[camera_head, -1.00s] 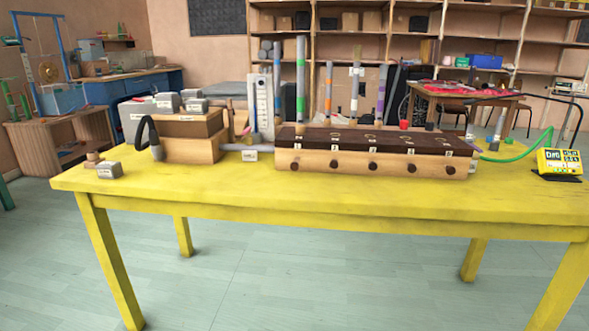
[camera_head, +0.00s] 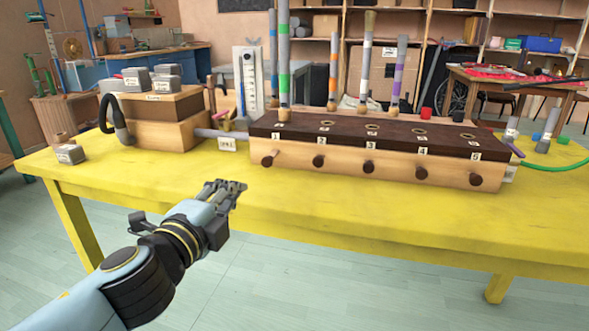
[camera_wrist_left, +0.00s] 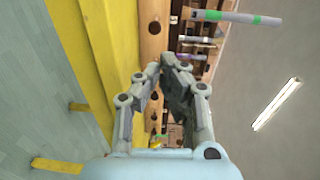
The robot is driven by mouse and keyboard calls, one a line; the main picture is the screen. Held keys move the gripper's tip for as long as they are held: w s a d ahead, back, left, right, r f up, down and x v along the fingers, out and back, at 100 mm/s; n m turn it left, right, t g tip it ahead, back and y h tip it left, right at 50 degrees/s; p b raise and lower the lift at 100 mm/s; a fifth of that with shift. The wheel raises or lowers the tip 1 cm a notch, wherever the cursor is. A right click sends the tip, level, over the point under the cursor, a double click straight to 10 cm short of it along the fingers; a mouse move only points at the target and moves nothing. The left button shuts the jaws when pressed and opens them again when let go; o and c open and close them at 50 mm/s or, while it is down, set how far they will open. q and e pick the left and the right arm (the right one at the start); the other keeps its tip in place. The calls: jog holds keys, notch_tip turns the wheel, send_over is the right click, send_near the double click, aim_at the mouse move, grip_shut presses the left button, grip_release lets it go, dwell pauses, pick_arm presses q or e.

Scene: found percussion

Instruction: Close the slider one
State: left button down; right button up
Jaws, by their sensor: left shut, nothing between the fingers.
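A long wooden box with a dark top (camera_head: 390,135) stands on the yellow table, with numbered labels 1 to 5 and a row of dark round knobs along its front. The slider one knob (camera_head: 267,161) is at the box's left end, below label 1, and seems to stick out a little. My left gripper (camera_head: 239,186) is in front of the table's near edge, below and left of this knob and apart from it. Its fingers are together and empty. In the left wrist view the shut fingers (camera_wrist_left: 161,68) point toward the box front. My right gripper is out of view.
A small grey weight (camera_head: 70,153) sits at the table's left end. Coloured tubes (camera_head: 284,60) rise at the box. The table's front strip (camera_head: 350,215) is clear.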

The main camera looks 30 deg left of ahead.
pick_arm(q)
jog(key=p, duration=0.1)
send_near(265, 161)
jog(key=x, duration=0.6)
jog(key=shift+d, duration=0.1)
jog(key=shift+w, duration=0.65)
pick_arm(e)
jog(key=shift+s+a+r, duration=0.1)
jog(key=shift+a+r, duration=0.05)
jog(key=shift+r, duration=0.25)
pick_arm(q)
jog(key=shift+w+a, duration=0.1)
jog(key=shift+a, duration=0.1)
jog(key=x, duration=0.3)
jog(key=shift+w+a, duration=0.1)
jog(key=shift+w, duration=0.1)
jog(key=shift+r, duration=0.15)
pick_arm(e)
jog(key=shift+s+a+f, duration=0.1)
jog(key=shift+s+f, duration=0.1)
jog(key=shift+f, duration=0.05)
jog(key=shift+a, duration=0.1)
